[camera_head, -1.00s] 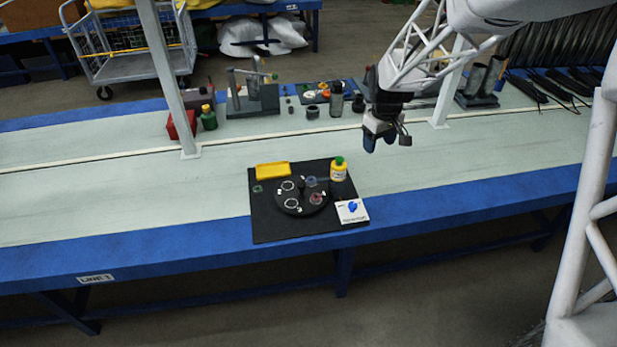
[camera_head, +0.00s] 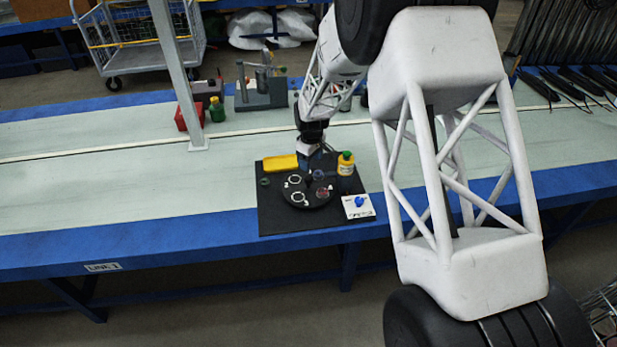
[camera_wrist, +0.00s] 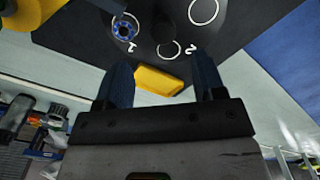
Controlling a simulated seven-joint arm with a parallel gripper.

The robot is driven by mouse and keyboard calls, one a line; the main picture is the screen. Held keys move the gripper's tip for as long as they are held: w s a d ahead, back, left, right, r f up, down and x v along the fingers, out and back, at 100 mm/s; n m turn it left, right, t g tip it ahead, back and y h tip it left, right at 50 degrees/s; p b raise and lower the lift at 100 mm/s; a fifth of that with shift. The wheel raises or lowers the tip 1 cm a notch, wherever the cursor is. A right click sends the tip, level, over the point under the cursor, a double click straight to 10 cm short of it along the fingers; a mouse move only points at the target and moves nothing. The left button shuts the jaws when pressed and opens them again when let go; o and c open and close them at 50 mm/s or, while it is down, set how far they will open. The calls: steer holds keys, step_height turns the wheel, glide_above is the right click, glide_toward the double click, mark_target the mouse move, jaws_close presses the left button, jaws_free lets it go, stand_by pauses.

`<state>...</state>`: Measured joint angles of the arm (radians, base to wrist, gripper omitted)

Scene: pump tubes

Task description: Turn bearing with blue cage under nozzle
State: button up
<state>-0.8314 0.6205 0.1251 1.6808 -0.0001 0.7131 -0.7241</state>
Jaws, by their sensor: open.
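The bearing with the blue cage (camera_wrist: 115,31) lies on the black round turntable (camera_head: 293,200) by the mark 1, at the top left of the wrist view. It is small and partly lost near my gripper in the head view. A bearing with a reddish cage (camera_head: 323,192) lies at the front right of the turntable. White rings mark other places on it. My gripper (camera_wrist: 162,60) is open and empty. In the head view my gripper (camera_head: 312,152) hangs over the back of the turntable. I cannot make out the nozzle.
A yellow block (camera_head: 281,163) lies behind the turntable on the black mat (camera_head: 275,222). A yellow bottle with a green cap (camera_head: 346,165) stands to the right. A white card with a blue piece (camera_head: 358,207) lies at the front right.

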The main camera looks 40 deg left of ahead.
mark_target(308, 177)
steer(key=shift+s+a+f, duration=0.15)
steer(key=shift+a+f, duration=0.25)
steer(key=shift+a, duration=0.05)
steer(key=shift+f, duration=0.1)
steer(key=shift+f, duration=3.8)
jaws_close()
